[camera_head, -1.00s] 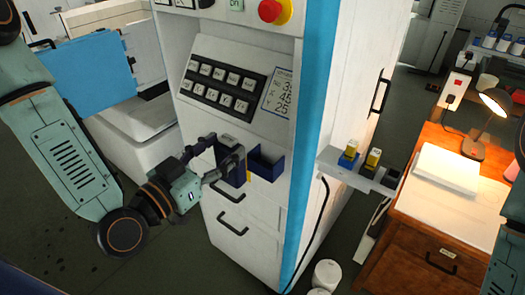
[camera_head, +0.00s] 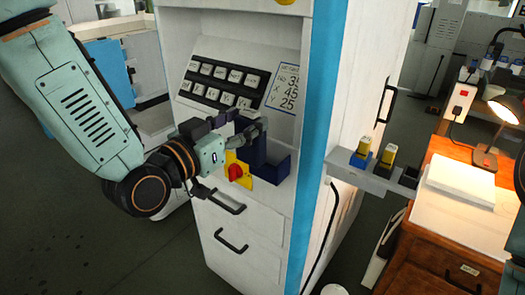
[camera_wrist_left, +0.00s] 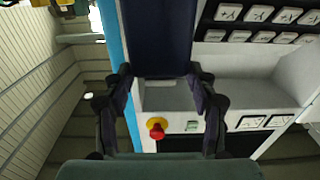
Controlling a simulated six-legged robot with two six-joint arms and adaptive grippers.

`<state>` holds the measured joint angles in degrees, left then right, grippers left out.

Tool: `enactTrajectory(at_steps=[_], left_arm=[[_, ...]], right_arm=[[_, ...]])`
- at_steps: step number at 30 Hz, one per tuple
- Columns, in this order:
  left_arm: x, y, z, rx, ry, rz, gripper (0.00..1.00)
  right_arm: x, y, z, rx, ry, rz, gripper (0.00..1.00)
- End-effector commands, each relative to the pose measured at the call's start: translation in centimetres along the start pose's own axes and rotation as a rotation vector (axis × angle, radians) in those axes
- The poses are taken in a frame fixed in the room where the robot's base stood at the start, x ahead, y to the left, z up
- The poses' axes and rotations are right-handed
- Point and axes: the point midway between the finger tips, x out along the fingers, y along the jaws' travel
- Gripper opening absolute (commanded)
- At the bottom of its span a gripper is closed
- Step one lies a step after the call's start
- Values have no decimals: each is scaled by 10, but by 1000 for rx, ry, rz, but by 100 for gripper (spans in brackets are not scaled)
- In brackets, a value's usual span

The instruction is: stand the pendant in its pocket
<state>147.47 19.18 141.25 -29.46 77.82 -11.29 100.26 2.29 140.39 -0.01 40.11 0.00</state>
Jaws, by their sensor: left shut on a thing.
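The dark blue pendant (camera_head: 252,150) is in my left gripper (camera_head: 246,125), at the front of the white machine cabinet. The gripper is shut on it; in the left wrist view the pendant (camera_wrist_left: 160,35) lies between the two fingers (camera_wrist_left: 160,80). The dark blue open-topped pocket (camera_head: 279,170) is fixed to the cabinet front below the key panel. The pendant's lower part overlaps the pocket's left side in the head view. I cannot tell whether its end is inside. My right gripper is out of view.
A red and yellow switch (camera_head: 238,172) is left of the pocket, with drawer handles (camera_head: 231,241) below. A small shelf (camera_head: 365,178) with yellow-topped items juts from the cabinet's right side. A wooden desk (camera_head: 440,240) with a lit lamp stands farther right.

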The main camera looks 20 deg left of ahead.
Motion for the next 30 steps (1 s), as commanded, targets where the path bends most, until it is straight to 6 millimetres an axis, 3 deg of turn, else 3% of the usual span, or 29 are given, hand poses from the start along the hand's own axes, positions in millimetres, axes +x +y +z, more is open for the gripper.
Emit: enactTrajectory(at_steps=[1, 8, 19, 22, 30], left_arm=[[2, 0, 3, 4, 5, 0, 0], [6, 0, 1, 1, 7, -7, 0], [63, 1, -2, 6, 1, -4, 0], [62, 0, 18, -4, -4, -8, 0], [62, 0, 43, -4, -1, -8, 0]], right_arm=[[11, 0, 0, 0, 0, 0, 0], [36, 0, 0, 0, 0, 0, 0], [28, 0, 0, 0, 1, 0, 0], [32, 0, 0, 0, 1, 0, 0], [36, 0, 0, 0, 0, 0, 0]])
